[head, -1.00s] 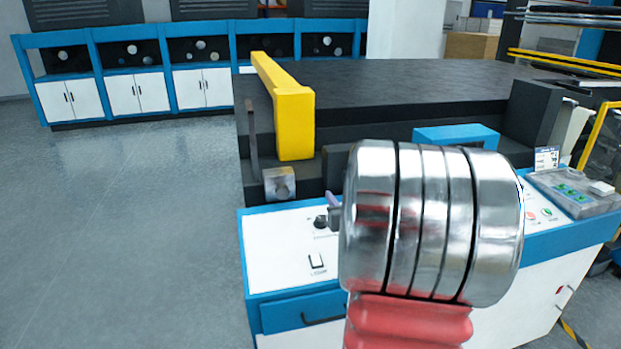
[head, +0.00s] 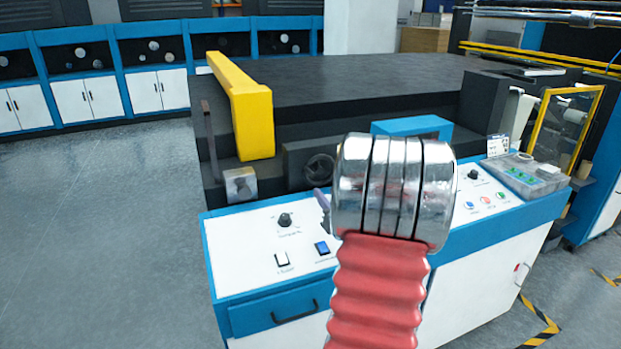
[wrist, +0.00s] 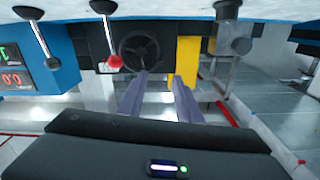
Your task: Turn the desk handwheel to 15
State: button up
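The dark handwheel (head: 319,168) is on the front of the dark machine block behind the desk panel, partly hidden by my arm in the head view. In the wrist view the handwheel (wrist: 141,47) shows its rim and spokes, beyond my fingertips and slightly left of their middle. My gripper (wrist: 160,75) has two grey fingers set apart with nothing between them. The fingers look clear of the wheel. In the head view only a bit of a finger shows beside my wrist. I cannot read any number on the wheel.
The white desk panel (head: 243,240) carries a black knob (head: 284,220) and switches. A yellow guard (head: 250,115) stands behind. The wrist view shows a red-tipped lever (wrist: 115,62) close left of the wheel and a digital display (wrist: 12,78). Open floor lies left.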

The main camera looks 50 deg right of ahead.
aim_at(312, 176)
jog(key=x, duration=1.2)
jog(key=shift+w+d, duration=0.1)
jog(key=shift+w, duration=0.15)
jog(key=shift+c, duration=0.3)
